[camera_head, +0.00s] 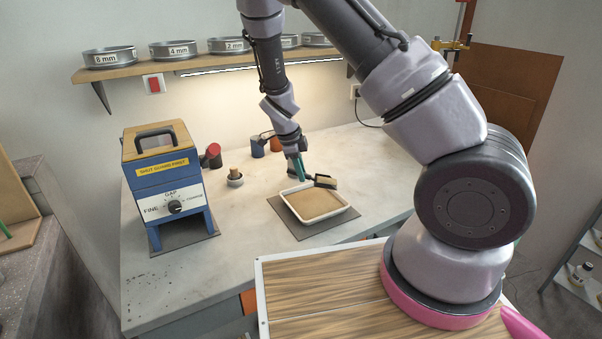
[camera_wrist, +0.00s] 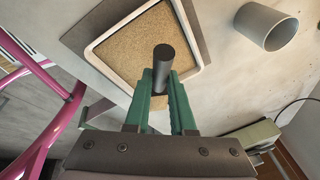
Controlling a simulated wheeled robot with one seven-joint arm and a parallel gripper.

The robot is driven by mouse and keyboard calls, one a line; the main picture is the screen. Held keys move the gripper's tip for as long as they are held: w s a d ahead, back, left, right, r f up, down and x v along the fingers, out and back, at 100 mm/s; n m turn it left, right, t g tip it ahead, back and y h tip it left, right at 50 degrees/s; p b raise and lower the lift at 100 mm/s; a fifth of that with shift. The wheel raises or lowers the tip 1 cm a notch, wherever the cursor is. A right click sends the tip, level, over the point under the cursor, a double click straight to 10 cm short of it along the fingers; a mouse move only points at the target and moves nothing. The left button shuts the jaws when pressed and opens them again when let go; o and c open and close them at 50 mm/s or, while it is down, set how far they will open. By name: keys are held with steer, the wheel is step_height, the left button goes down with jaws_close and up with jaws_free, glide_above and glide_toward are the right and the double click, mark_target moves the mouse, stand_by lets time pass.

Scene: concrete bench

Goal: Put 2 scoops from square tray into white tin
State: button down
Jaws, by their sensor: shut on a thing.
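The square tray (camera_head: 347,211) is white-rimmed, holds tan grain and lies on a grey mat; it also shows in the wrist view (camera_wrist: 98,50). My gripper (camera_head: 301,177) is over the tray's far edge, its green fingers (camera_wrist: 162,92) shut on a dark cylindrical handle (camera_wrist: 163,62). In the head view this joins a dark scoop (camera_head: 325,182) with a tan patch at its top, seemingly grain. A pale round tin (camera_wrist: 262,24), probably the white tin, stands beside the tray in the wrist view. I cannot make it out in the head view.
A blue grinder box (camera_head: 163,180) stands at the left of the bench. Sieves (camera_head: 173,50) sit on the wall shelf. The bench right of the tray is clear.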

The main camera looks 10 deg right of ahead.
steer(key=shift+r, duration=2.85)
